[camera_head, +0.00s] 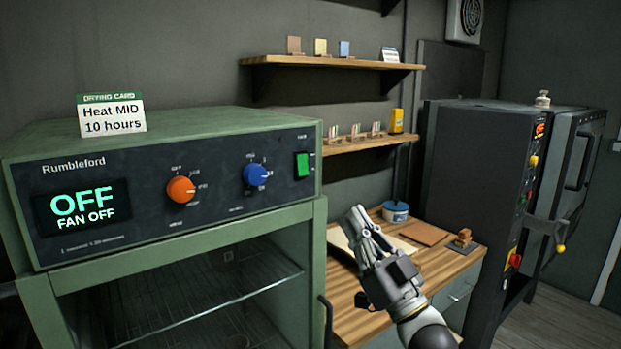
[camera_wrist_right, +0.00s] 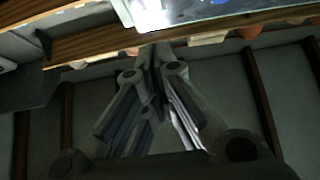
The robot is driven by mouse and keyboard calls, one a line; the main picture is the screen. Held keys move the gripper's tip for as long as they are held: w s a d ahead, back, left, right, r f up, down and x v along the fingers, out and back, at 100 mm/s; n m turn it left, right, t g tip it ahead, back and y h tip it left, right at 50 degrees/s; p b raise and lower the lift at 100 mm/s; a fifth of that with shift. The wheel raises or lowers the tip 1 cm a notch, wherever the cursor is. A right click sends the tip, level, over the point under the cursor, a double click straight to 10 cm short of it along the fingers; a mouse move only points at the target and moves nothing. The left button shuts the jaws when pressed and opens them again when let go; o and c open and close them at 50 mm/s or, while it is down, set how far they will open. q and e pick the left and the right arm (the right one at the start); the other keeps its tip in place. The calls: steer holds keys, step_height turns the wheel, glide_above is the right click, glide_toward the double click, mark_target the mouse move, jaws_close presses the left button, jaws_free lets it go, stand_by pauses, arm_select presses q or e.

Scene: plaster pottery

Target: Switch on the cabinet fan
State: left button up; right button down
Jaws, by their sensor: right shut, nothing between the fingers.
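The green drying cabinet (camera_head: 260,125) fills the left of the head view. Its dark front panel carries a display (camera_head: 82,205) reading "OFF" and "FAN OFF". To the right of the display are an orange knob (camera_head: 180,190), a blue knob (camera_head: 257,175) and a green rocker switch (camera_head: 302,165). My right gripper (camera_head: 355,216) is shut and empty, pointing up, to the right of and lower than the switch, apart from the panel. Its closed fingers also show in the right wrist view (camera_wrist_right: 153,52). My left gripper is not in view.
A card (camera_head: 112,115) reading "Heat MID 10 hours" stands on the cabinet. Behind my right gripper is a wooden worktop (camera_head: 345,285) with a blue tub (camera_head: 396,212). Two wall shelves (camera_head: 330,62) hold small samples. A dark kiln (camera_head: 470,170) stands at the right.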

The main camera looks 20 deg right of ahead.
steer(key=shift+d, duration=0.1)
steer(key=p, duration=0.5)
glide_toward(303, 159)
step_height(303, 159, up, 4)
steer(key=shift+w+a+f+p, duration=0.15)
steer(key=shift+w+a+p, duration=0.1)
steer(key=shift+w, duration=0.3)
steer(key=shift+w+a+f+p, duration=0.1)
steer(key=shift+w+a+p, duration=0.15)
steer(key=shift+w, duration=0.35)
steer(key=shift+w+a+f+p, duration=0.15)
steer(key=shift+w+p, duration=0.15)
steer(key=shift+w, duration=0.25)
steer(key=b, duration=0.2)
steer(key=f+b, duration=0.1)
steer(key=b, duration=0.1)
steer(key=shift+w+a+t, duration=0.1)
steer(key=shift+w+t, duration=0.15)
steer(key=shift+t, duration=0.15)
steer(key=shift+w+r+p, duration=0.15)
steer(key=shift+r+p, duration=0.15)
